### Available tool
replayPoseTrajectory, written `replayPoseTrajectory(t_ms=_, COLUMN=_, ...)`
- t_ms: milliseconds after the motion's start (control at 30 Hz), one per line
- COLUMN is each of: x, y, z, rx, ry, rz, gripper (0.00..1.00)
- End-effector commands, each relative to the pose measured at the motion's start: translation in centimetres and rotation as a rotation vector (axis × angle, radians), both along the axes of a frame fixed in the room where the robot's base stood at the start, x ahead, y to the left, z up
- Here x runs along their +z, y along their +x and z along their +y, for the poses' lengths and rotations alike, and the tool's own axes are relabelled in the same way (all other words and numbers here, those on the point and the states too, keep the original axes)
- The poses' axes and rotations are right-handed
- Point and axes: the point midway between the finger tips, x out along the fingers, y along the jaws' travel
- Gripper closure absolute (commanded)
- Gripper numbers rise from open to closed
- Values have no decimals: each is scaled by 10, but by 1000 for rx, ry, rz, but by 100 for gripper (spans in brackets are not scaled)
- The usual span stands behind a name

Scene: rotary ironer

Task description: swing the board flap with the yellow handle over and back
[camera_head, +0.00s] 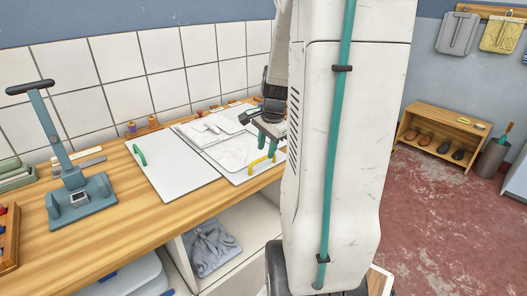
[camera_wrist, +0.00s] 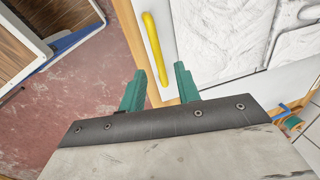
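The yellow handle (camera_head: 262,164) stands near the front edge of a white board flap (camera_head: 240,177) on the wooden counter. In the wrist view the yellow handle (camera_wrist: 153,45) runs up from between my fingertips, along the edge of the white flap (camera_wrist: 188,40). My gripper (camera_head: 269,134) is just above the handle in the head view. In the wrist view my gripper (camera_wrist: 160,72) is open, with a finger on each side of the handle's near end. I cannot tell how far above it the fingertips are. My arm hides part of the flap's right side.
A white panel with a green handle (camera_head: 139,155) lies left of the flap. A teal stand with a tall lever (camera_head: 80,195) is farther left. Small spools (camera_head: 132,128) stand by the tiled wall. A shoe shelf (camera_head: 440,135) and open red floor (camera_head: 440,200) are at right.

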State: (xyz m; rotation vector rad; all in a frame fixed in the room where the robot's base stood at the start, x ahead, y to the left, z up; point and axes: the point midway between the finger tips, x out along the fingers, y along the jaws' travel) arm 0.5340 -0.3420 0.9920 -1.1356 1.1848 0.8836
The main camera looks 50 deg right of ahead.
Motion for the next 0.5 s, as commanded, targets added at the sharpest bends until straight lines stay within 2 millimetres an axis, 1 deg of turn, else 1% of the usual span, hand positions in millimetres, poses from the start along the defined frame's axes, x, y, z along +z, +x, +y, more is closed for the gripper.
replayPoseTrajectory(t_ms=33, x=-7, y=1, z=0, rx=1, ry=2, rz=2, gripper=67)
replayPoseTrajectory(t_ms=200, x=-19, y=4, z=-1, rx=2, ry=1, rz=1, gripper=67)
replayPoseTrajectory(t_ms=467, x=-21, y=4, z=-1, rx=3, ry=-1, rz=0, gripper=67)
replayPoseTrajectory(t_ms=500, x=-21, y=4, z=-1, rx=3, ry=-1, rz=0, gripper=73)
